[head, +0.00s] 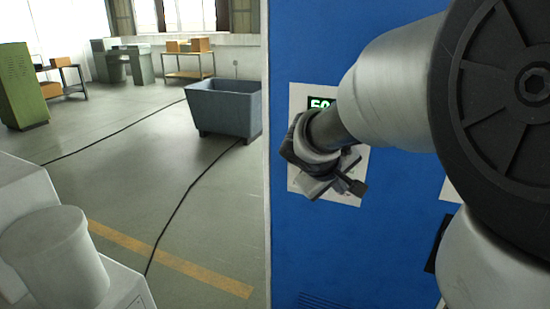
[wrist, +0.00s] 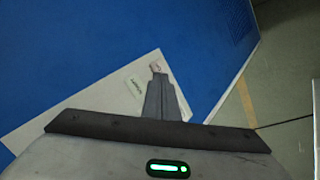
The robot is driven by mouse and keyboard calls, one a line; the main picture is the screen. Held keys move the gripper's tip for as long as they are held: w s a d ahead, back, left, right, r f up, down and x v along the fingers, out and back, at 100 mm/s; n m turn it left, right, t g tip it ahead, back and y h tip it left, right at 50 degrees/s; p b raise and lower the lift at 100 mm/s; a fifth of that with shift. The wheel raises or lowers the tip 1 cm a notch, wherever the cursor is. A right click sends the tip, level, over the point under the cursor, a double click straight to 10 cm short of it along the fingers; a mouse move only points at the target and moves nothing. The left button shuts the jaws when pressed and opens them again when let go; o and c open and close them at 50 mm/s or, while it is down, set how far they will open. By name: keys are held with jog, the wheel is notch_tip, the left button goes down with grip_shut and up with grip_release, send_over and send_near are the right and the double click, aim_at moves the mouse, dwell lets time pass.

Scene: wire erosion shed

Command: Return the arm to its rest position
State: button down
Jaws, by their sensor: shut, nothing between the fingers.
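My gripper (head: 352,187) shows in the head view in front of a blue cabinet (head: 400,230), at the end of my arm, which reaches in from the right. In the wrist view my gripper (wrist: 157,68) points at the cabinet's blue face (wrist: 90,50), with its fingers together and nothing between them. The panel also shows in the wrist view (wrist: 50,125), tilted. I cannot tell how far the fingertips are from the panel.
Open floor (head: 130,180) lies left of the cabinet, with dark cables and a yellow line (head: 170,258) on it. A blue-grey bin (head: 223,107) stands there. Farther back are a green machine (head: 22,85) and a table with boxes (head: 186,53).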

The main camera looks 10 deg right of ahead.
jog(key=s+a+r+m+y+p, duration=0.1)
jog(key=s+a+r+y+p, duration=0.1)
jog(key=s+a, duration=0.4)
jog(key=s+a+r+m+y+p, duration=0.2)
jog(key=s+a, duration=0.5)
jog(key=s, duration=0.8)
jog(key=shift+s+r+g+y, duration=0.2)
jog(key=shift+r+g+y, duration=0.1)
jog(key=shift+r+y, duration=0.75)
